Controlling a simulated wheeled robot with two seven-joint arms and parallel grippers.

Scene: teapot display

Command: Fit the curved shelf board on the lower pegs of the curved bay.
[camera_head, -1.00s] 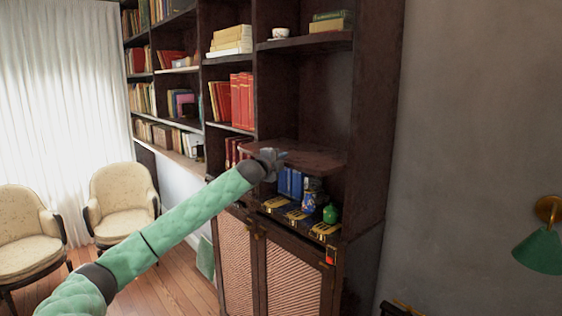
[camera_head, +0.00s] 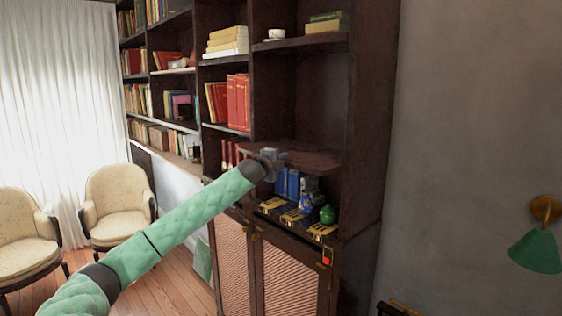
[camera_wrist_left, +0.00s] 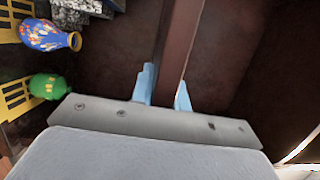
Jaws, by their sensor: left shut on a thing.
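The curved shelf board (camera_head: 300,157) is dark reddish brown and lies roughly level inside the right-hand bay of the bookcase. My left gripper (camera_head: 273,160) is shut on its front edge. In the left wrist view the board (camera_wrist_left: 182,45) runs edge-on between the pale blue fingers of the left gripper (camera_wrist_left: 167,92). The curved bay (camera_head: 365,120) surrounds the board on the sides and back. The lower pegs cannot be made out, and whether the board rests on them I cannot tell. My right gripper is not in view.
Below the board stand blue books (camera_head: 289,184), a blue patterned vase (camera_head: 308,192), a green vase (camera_head: 327,214) and black-and-gold items (camera_head: 296,217). The vases also show in the left wrist view. An upper shelf (camera_head: 318,42) holds books and a white cup. A green lamp (camera_head: 537,250) hangs at right.

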